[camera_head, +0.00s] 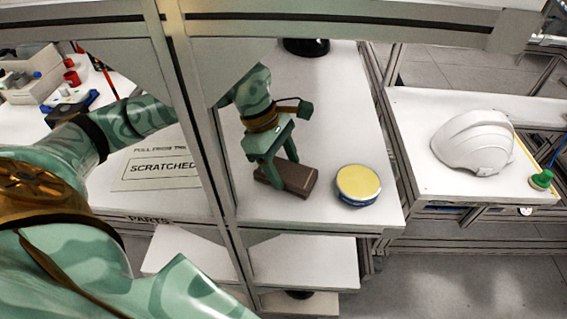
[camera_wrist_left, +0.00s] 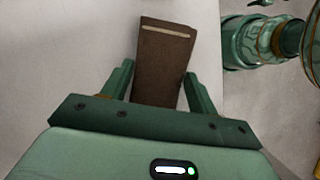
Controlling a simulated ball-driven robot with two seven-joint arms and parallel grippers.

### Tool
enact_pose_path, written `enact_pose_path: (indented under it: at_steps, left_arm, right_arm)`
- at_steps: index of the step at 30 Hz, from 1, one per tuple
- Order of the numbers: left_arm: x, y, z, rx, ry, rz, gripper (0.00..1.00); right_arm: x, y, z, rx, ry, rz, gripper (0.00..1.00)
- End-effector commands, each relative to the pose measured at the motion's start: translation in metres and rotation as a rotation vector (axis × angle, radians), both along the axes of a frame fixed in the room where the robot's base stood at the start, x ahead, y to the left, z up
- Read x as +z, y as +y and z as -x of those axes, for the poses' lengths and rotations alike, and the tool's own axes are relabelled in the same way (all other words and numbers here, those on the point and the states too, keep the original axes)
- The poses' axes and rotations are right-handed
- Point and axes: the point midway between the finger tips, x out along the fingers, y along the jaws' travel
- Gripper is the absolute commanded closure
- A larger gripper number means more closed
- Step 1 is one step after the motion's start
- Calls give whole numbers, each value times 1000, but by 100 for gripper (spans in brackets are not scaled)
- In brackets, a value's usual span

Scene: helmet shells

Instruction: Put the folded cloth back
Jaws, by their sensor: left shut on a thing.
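The folded cloth is a dark brown, flat rectangular bundle (camera_head: 301,179) at the white worktop, right of the upright post in the head view. In the left wrist view the cloth (camera_wrist_left: 163,52) sticks out ahead between the fingers, with a pale strip near its far end. My left gripper (camera_head: 281,170) points down and is shut on the cloth, one finger along each side. I cannot tell whether the cloth rests on the worktop or is held just above it. My right gripper is not in view.
A round tin with a yellow lid (camera_head: 358,182) stands just right of the cloth. A metal post (camera_head: 193,110) rises left of my gripper. A white helmet shell (camera_head: 474,142) and a green knob (camera_head: 542,180) are on the right bench. A "SCRATCHED" sign (camera_head: 158,170) lies left.

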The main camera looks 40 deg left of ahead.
Motion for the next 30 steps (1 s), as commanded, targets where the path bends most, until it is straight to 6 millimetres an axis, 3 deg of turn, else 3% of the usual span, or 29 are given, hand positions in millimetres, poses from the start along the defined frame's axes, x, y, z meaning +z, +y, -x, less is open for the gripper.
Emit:
enact_pose_path:
  at_steps: [8,9,11,12,22,30]
  left_arm:
    - [-1,0,0,-1,-1,0,59]
    - [-2,0,0,-1,-1,0,38]
    - [-1,0,0,-1,-1,1,21]
    - [-1,0,0,-1,-1,1,19]
    - [6,2,0,0,-2,0,19]
    - [51,21,2,1,-5,-2,19]
  right_arm:
    - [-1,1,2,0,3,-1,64]
    - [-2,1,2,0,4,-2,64]
    - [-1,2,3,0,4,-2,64]
    - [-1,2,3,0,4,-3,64]
    - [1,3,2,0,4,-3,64]
    - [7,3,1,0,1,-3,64]
